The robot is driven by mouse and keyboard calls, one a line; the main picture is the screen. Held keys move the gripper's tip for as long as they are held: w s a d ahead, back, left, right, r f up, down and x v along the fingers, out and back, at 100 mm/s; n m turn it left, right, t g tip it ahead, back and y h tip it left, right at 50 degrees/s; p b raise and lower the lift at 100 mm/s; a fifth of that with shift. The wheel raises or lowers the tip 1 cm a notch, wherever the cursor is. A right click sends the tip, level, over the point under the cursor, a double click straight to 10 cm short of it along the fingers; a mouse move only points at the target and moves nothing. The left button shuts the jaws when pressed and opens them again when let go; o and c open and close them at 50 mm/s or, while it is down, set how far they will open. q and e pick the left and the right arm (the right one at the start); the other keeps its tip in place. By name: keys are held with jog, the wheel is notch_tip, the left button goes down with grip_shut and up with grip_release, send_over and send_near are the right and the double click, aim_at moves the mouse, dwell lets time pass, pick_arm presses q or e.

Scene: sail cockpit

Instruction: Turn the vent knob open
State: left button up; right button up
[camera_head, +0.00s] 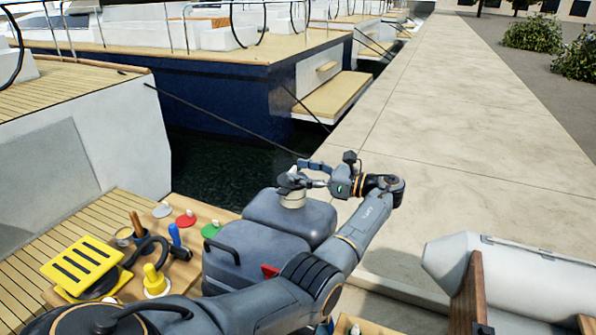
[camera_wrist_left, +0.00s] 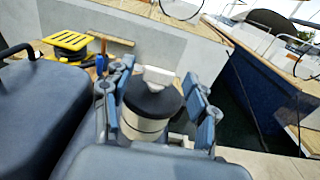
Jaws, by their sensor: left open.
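The vent knob (camera_head: 289,181) is a dark round cap with a pale raised grip, on a cream neck on top of a grey tank (camera_head: 280,218). It also shows in the left wrist view (camera_wrist_left: 153,98), upright in the middle. My left gripper (camera_head: 302,177) reaches over the tank from the right and is open. In the left wrist view its two fingers (camera_wrist_left: 160,105) stand on either side of the knob, which is between them. I cannot tell whether either finger touches it. My right gripper is not in view.
A wooden board (camera_head: 205,217) left of the tank carries a yellow slotted block (camera_head: 82,262), a yellow knob (camera_head: 154,279) and red and green pieces. A grey inflatable boat (camera_head: 520,275) lies at right. Water and moored boats are behind; the concrete dock is clear.

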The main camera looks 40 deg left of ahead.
pick_arm(q)
jog(key=v, duration=0.6)
jog(key=shift+d, duration=0.2)
dwell(0.4)
